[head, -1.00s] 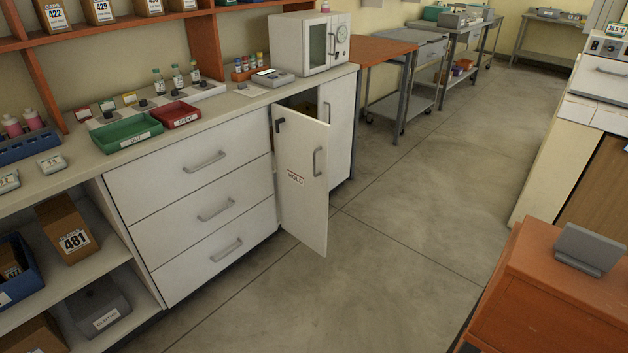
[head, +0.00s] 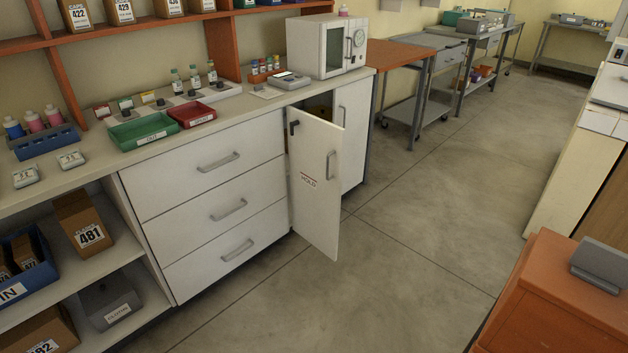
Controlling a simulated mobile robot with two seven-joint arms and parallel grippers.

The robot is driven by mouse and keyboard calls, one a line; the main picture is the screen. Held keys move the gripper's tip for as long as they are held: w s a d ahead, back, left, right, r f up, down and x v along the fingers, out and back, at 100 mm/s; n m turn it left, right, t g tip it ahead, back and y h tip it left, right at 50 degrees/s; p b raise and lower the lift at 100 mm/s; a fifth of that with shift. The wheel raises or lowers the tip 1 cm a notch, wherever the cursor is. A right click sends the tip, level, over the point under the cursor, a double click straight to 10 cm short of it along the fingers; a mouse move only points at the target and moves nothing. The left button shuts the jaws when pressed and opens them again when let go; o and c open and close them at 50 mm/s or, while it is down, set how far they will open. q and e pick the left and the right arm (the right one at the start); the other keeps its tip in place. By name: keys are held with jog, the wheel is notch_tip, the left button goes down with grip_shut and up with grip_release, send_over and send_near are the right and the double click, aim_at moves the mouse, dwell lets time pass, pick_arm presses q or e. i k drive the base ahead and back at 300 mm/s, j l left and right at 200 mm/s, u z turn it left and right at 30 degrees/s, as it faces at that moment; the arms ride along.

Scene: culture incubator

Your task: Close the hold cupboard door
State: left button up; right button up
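The hold cupboard door (head: 316,190) is a white panel with a red-lettered HOLD label (head: 308,180) and a grey bar handle (head: 331,166). It stands open, swung out from the counter over the floor, with a dark gap into the cupboard (head: 318,106) above and behind it. A small black fitting (head: 293,127) is at its upper left edge. Neither of my grippers shows in the head view.
White drawers (head: 227,211) are left of the door, and another white cupboard front (head: 353,133) is right of it. An orange cabinet (head: 556,300) stands at the lower right. The floor (head: 410,230) between is clear.

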aim_at(316, 147)
jog(key=i+j, duration=0.25)
jog(key=i, duration=0.25)
jog(key=i+j, duration=0.25)
jog(key=i, duration=0.2)
jog(key=i+j+u, duration=0.1)
jog(key=i+j, duration=0.15)
jog(key=i, duration=0.25)
jog(key=i+j, duration=0.25)
jog(key=i, duration=0.2)
